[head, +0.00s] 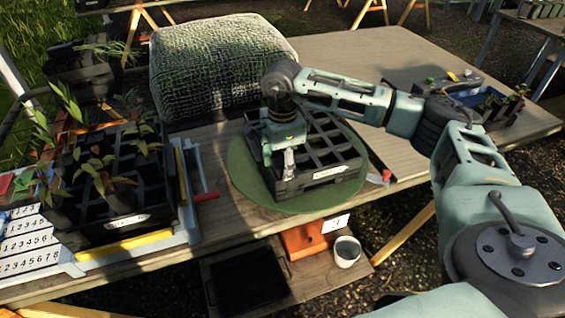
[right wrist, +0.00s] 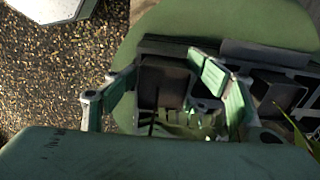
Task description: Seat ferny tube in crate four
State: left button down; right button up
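A black crate (head: 345,155) with square cells and a white label, too small to read, stands on a round green mat (head: 240,180). My right gripper (head: 286,160) is over the crate's left part, pointing down. In the right wrist view its fingers (right wrist: 165,92) are spread apart. A dark square tube (right wrist: 163,82) stands in the crate between them, apparently not clamped. Green leaves (right wrist: 203,122) show close to the palm; whether they grow from that tube is hard to tell. My left gripper is out of view.
A larger black crate (head: 120,225) with several leafy plants stands at left beside a numbered board (head: 28,240). A mesh-covered mound (head: 215,65) is behind the mat. A blue tray (head: 468,98) with seedlings is at right.

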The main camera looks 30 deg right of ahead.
jog(key=shift+o, duration=0.2)
jog(key=shift+f, duration=0.4)
jog(key=shift+r, duration=0.15)
jog(key=shift+r, duration=0.25)
notch_tip(320, 180, up, 12)
jog(key=shift+f, duration=0.15)
dwell(0.4)
